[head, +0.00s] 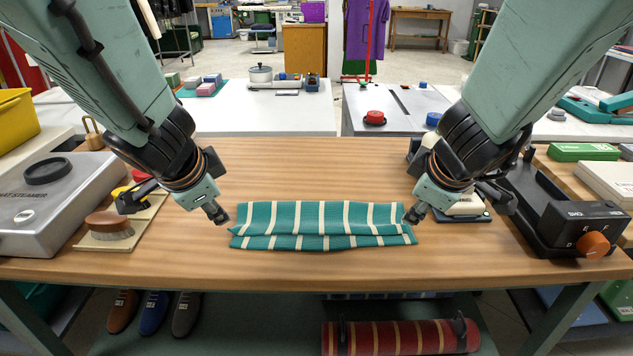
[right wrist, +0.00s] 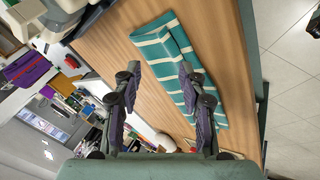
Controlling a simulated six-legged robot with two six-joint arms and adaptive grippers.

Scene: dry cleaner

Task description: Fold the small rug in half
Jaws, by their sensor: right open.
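The small rug (head: 320,217), teal with cream stripes, lies on the wooden table. It is doubled over, with a narrow strip of the lower layer showing along the front edge. My left gripper (head: 178,206) is open and empty, with one fingertip just off the rug's left end. My right gripper (head: 455,204) is open, with one fingertip close to the right end; I cannot tell if it touches. In the right wrist view the open fingers (right wrist: 160,88) have nothing between them, and the right finger covers part of the rug (right wrist: 163,45).
A brush (head: 108,225) on a board and a grey steamer box (head: 45,200) stand left on the table (head: 300,275). A pad with a pale item (head: 468,207) lies beside my right gripper. A black device with an orange knob (head: 592,243) is at right. The table behind the rug is clear.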

